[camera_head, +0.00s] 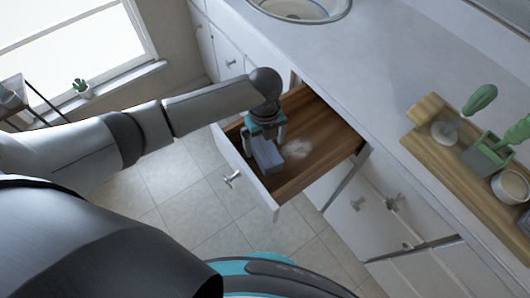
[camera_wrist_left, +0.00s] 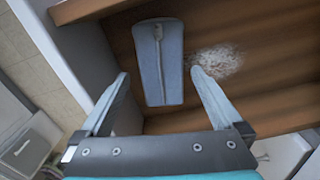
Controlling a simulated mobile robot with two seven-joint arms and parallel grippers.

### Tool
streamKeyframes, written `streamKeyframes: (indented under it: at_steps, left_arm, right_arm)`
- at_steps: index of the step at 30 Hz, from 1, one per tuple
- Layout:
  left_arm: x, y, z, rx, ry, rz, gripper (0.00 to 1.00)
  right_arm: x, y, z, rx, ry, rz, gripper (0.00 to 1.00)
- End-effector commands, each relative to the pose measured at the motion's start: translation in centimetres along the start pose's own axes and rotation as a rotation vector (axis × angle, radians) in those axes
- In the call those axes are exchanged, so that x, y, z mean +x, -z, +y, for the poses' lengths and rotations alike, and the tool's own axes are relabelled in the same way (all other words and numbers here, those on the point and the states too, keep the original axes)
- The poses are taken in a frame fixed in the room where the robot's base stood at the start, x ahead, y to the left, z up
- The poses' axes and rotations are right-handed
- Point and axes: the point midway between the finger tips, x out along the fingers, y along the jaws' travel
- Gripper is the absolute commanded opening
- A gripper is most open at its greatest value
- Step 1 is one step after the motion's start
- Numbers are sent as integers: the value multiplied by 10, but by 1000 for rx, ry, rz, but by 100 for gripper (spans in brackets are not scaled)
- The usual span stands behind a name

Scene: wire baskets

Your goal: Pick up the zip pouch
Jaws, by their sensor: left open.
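The zip pouch (camera_head: 267,153) is a small grey-blue case lying in an open wooden drawer (camera_head: 325,135). In the left wrist view the pouch (camera_wrist_left: 160,62) shows a zip down its middle and lies on the brown drawer floor. My left gripper (camera_head: 266,138) is over the drawer, right at the pouch in the head view. In the left wrist view its two fingers (camera_wrist_left: 160,76) are spread apart, with the near end of the pouch between and beyond them. I cannot tell how high the fingers are above the drawer floor. My right gripper is not in view.
A whitish speckled patch (camera_head: 298,149) lies beside the pouch. The grey counter (camera_head: 350,70) overhangs behind, with a wooden tray (camera_head: 446,160) holding green items at right. Tiled floor (camera_head: 170,195) is open at left.

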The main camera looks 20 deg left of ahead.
Motion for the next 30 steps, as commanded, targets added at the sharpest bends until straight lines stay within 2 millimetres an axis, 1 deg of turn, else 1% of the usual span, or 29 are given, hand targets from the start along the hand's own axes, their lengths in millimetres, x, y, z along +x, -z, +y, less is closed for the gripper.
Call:
streamKeyframes:
  at_steps: [1, 6, 9, 13, 16, 26, 30]
  left_arm:
    - [12, 0, -1, 0, -1, 2, 100]
    - [34, -1, -2, 0, -1, 2, 100]
    - [38, -1, -2, 1, -1, 1, 100]
    - [38, -1, -2, 1, 0, 0, 100]
    - [38, -1, -2, 1, 0, 0, 99]
    - [38, -1, -2, 0, -1, 0, 62]
    - [38, -2, -2, 0, -1, 0, 46]
  right_arm:
    - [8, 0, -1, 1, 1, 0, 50]
    - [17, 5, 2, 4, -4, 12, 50]
    - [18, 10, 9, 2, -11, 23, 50]
    - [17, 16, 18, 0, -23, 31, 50]
    - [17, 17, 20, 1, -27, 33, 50]
    - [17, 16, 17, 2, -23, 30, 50]
    - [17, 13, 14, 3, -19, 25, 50]
